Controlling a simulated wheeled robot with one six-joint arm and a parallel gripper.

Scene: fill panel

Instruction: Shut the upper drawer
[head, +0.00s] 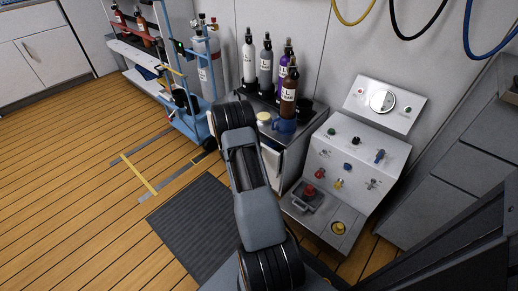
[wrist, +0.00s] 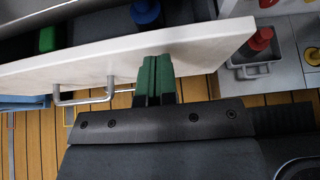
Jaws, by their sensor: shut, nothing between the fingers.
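The upper drawer's pale front (wrist: 95,62) runs across the wrist view, with a metal bar handle (wrist: 85,98) at the left. The drawer stands open: a green item (wrist: 47,40) and a blue item (wrist: 146,12) show behind its front. My gripper (wrist: 155,62) has its green fingers together and empty. The fingertips overlap the drawer front to the right of the handle; I cannot tell whether they touch it. In the head view, the cabinet (head: 297,150) is partly hidden by my arm, a pale front (head: 270,162) shows beside the arm, and the gripper is hidden.
A blue cylinder cart (head: 190,115) stands to the left. The wooden floor (head: 75,180) at left is clear.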

